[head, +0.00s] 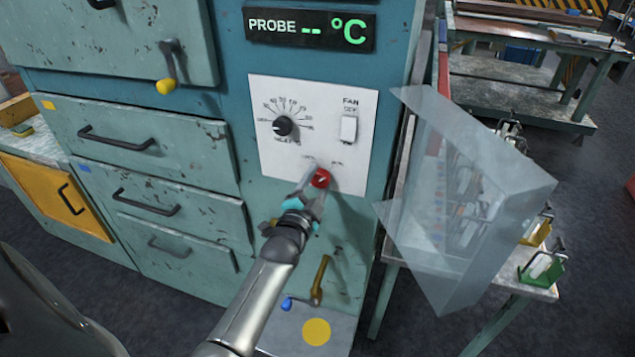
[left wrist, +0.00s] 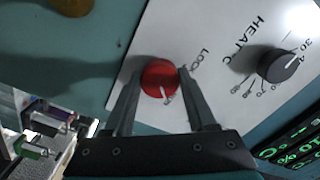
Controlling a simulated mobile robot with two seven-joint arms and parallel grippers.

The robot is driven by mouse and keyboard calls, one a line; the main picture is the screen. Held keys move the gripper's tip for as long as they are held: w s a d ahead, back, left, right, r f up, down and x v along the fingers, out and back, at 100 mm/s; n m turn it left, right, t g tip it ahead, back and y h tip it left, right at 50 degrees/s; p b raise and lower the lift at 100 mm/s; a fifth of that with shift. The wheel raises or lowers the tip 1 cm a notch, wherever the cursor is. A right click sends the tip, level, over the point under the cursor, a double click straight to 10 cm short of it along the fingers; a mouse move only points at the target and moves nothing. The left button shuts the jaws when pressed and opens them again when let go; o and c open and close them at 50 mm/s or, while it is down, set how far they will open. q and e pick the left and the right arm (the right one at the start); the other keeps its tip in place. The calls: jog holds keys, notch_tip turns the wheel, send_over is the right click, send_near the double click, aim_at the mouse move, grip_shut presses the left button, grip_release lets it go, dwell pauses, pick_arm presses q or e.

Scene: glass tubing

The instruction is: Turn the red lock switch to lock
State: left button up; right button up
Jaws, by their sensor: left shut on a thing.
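The red lock switch (head: 321,178) is a round red knob low on the white control panel (head: 280,95). My left gripper (head: 316,183) comes up to it from below and is shut on it. In the left wrist view, the red knob (left wrist: 158,76) sits between the two dark fingers of my left gripper (left wrist: 160,78), one on each side. A short white mark shows on the knob's face, toward the lower right in that view. Lettering starting "LOC" is printed beside the knob, partly hidden by a finger. My right gripper does not show.
A black heat dial (head: 282,126) and a white fan switch (head: 348,128) sit above the knob. A clear shield (head: 490,190) juts out at the right. A brass lever (head: 320,278) sticks out below. Teal drawers (head: 150,145) with black handles fill the left.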

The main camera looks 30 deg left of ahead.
pick_arm(q)
jog(key=c, duration=0.4)
jog(key=shift+c, duration=0.2)
jog(key=shift+n, duration=0.3)
jog(key=n+p, duration=0.1)
jog(key=n, duration=0.1)
jog(key=shift+n, duration=0.3)
jog(key=n+p, duration=0.1)
jog(key=n, duration=0.3)
jog(key=shift+n, duration=0.3)
jog(key=n, duration=0.5)
jog(key=shift+p, duration=0.4)
jog(key=n, duration=0.5)
jog(key=o, duration=1.4)
